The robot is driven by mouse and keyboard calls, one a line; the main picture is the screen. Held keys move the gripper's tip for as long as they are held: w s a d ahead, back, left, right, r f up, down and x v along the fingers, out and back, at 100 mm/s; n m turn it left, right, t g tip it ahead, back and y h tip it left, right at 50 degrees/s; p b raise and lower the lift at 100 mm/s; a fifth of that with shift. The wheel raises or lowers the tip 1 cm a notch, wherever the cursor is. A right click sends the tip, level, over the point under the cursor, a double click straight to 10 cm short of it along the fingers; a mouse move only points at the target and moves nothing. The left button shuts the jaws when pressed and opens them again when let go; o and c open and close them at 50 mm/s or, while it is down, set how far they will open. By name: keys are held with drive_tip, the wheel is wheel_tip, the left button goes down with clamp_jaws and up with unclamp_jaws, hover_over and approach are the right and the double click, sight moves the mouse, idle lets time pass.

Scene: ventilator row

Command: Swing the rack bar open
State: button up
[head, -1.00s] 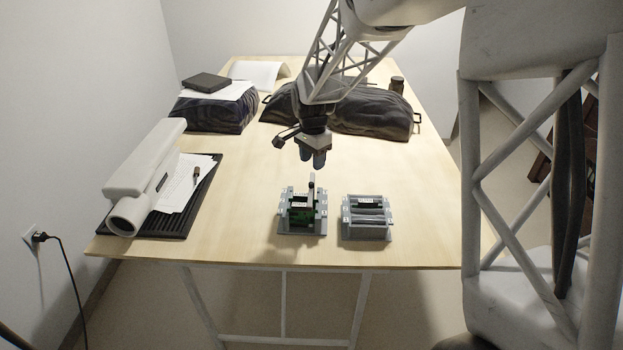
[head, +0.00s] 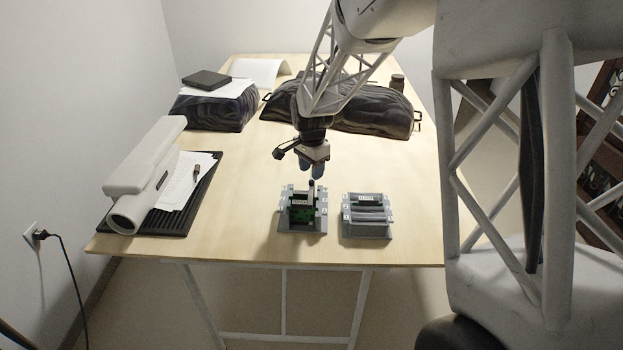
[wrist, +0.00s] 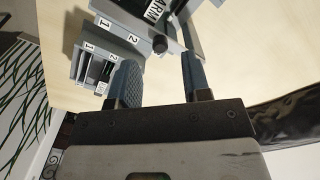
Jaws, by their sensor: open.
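Two small grey racks stand near the front edge of the table. The left rack (head: 287,222) holds a green board. A short upright post with a dark knob (head: 311,184) rises from its right side. The right rack (head: 367,230) has grey bars across it. My gripper (head: 317,174) is just above the left rack, fingers pointing down, close to the knob. In the wrist view my gripper (wrist: 160,62) is open, and the dark knob (wrist: 159,44) shows between the fingertips or just beyond them. I cannot tell whether a finger touches it.
At left are a white cylindrical device (head: 145,175), a black ribbed mat (head: 170,222) and papers (head: 188,180). Dark covered bundles (head: 370,112) lie at the back. The table (head: 240,180) is clear between the mat and the left rack.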

sight(311, 184)
drive_tip(key=shift+f, duration=1.9)
drive_tip(key=shift+c, duration=0.2)
clamp_jaws()
